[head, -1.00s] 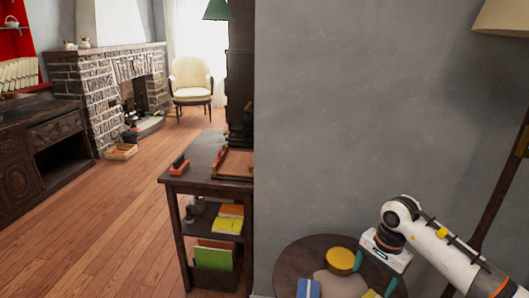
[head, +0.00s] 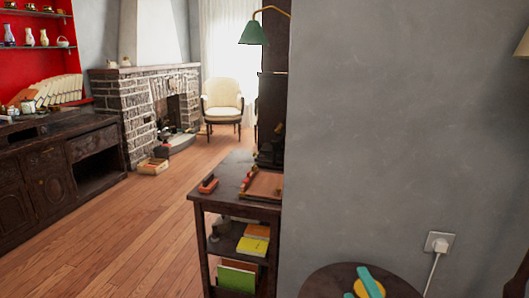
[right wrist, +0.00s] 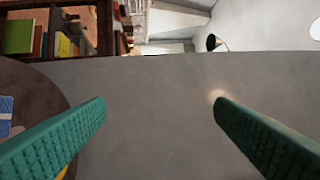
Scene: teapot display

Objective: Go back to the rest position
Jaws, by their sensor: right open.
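My right gripper (head: 360,284) shows at the bottom of the head view as teal fingertips over the small round dark table (head: 325,282). In the right wrist view the two teal fingers (right wrist: 160,108) stand wide apart with nothing between them. The gripper is open and empty. The rest of the right arm is below the head view's edge. My left gripper is in neither view.
A yellow round thing (head: 358,288) is on the round table, partly hidden by a finger. A blue thing (right wrist: 6,112) is on that table in the right wrist view. The grey wall (head: 400,140) stands behind. A dark shelf table (head: 225,180) stands left.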

